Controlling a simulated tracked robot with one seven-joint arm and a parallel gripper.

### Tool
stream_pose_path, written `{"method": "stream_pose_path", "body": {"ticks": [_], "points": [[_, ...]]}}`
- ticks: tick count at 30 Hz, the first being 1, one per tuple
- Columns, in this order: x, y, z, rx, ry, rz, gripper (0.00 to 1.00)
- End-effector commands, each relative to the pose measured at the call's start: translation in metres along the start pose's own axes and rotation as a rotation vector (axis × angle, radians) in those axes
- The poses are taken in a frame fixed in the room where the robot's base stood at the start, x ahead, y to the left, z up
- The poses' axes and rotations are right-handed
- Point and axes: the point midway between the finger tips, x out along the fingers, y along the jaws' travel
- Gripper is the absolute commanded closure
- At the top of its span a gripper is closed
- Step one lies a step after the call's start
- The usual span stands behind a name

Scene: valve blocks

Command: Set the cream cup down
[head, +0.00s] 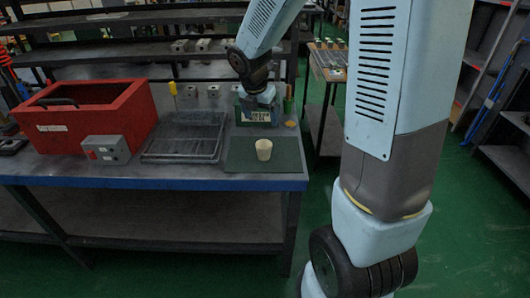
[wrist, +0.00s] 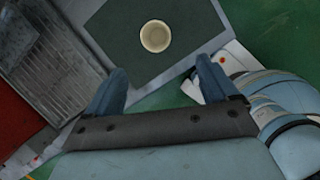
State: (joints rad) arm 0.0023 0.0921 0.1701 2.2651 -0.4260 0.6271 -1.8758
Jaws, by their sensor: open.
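The cream cup (head: 264,149) stands upright on the dark green mat (head: 238,156) near the bench's front right corner. In the wrist view the cup (wrist: 155,36) is seen from above, its round rim whole, with bare mat (wrist: 112,38) around it. My gripper (wrist: 162,84) is open and empty. Its two blue fingers are spread wide, and the cup lies beyond their tips, apart from both. In the head view the end of my arm is behind and above the cup, and the fingers are hard to make out there.
A wire tray (head: 182,140) lies left of the mat, with a grey button box (head: 106,149) and a red bin (head: 85,112) farther left. A green box (head: 258,115) stands behind the mat. The bench edge (head: 200,184) is close in front. Shelves stand at the back.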

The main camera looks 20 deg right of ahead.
Motion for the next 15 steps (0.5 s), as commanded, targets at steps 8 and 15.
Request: {"method": "stream_pose_path", "body": {"ticks": [8, 15], "points": [[0.028, 0.005, -0.001, -0.072, 0.006, -0.006, 0.14], [0.066, 0.004, -0.002, -0.071, 0.007, -0.007, 0.14]]}}
